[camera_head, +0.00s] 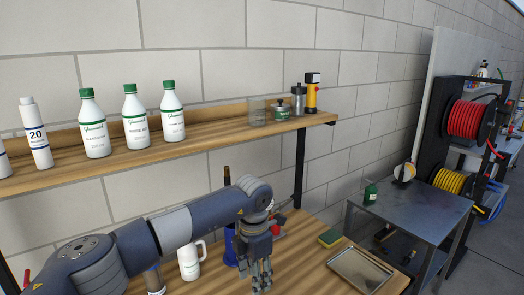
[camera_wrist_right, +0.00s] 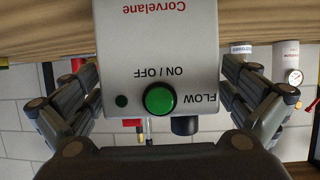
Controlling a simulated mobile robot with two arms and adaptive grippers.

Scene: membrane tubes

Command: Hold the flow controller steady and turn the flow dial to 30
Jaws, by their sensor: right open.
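The flow controller (camera_wrist_right: 155,50) is a pale box that appears upside down in the right wrist view, with "Corvelane", "ON / OFF" and "FLOW" printed on it. It has a green button (camera_wrist_right: 160,98), a small dark light (camera_wrist_right: 121,100) and a dark knob (camera_wrist_right: 184,125) by the FLOW label. The dial's number is not readable. My right gripper (camera_wrist_right: 160,75) is open, with its fingers on either side of the box; contact is not clear. My left gripper (camera_head: 262,274) points down over the bench in the head view; its finger opening is unclear. I cannot make out the controller there.
A wooden shelf (camera_head: 220,142) carries several bottles with green caps and a yellow-black device (camera_head: 312,93). On the bench are a white jug (camera_head: 190,263), a sponge (camera_head: 330,238) and a metal tray (camera_head: 360,270). A metal side table (camera_head: 430,211) stands right.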

